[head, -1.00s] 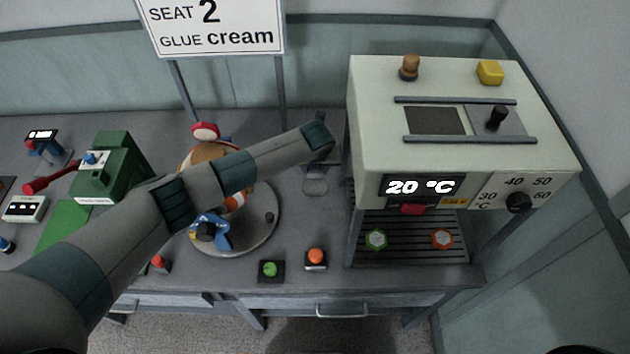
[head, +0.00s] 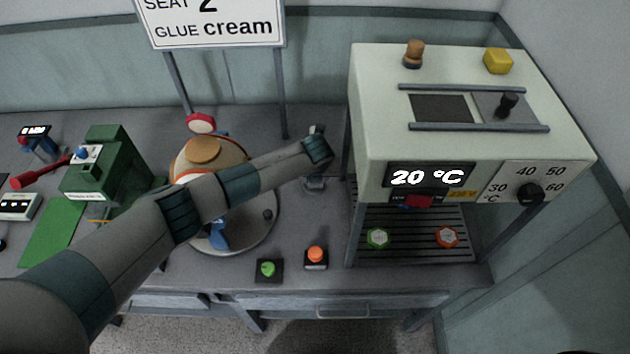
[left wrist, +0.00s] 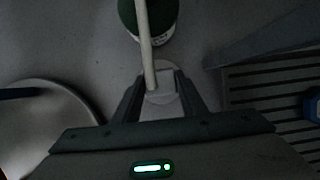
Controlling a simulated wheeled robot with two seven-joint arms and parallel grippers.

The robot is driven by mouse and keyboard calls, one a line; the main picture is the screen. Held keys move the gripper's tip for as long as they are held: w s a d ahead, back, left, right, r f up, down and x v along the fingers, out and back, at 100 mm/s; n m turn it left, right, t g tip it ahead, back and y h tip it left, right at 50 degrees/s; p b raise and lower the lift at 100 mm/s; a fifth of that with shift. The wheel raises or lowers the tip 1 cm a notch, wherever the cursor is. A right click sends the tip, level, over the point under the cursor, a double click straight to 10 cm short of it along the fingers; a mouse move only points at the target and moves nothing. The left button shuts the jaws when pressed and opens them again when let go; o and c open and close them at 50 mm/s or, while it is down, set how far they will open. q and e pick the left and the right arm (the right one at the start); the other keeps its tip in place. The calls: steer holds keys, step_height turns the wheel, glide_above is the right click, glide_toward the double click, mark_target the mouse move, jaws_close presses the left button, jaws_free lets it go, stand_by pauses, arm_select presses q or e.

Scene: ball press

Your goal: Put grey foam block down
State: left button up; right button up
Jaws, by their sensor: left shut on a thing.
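My left gripper (left wrist: 160,95) is low over the bench, its fingers closed on a small pale grey piece (left wrist: 160,105), which looks like the grey foam block. I cannot tell whether the block touches the bench. My right gripper is not in view.
A green labelled bottle (left wrist: 150,20) stands just beyond the fingers, with a pale rod (left wrist: 147,50) in front. A round plate (left wrist: 45,125) lies left and the slatted press bed (left wrist: 285,95) right. Green (head: 268,269) and orange (head: 316,256) buttons sit at the bench front.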

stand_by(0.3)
arm_select(q)
steer(key=shift+f, duration=0.2)
steer(key=o, duration=1)
steer(key=shift+r, duration=0.2)
steer(key=shift+b+v, duration=2.35)
steer(key=shift+v, duration=3.6)
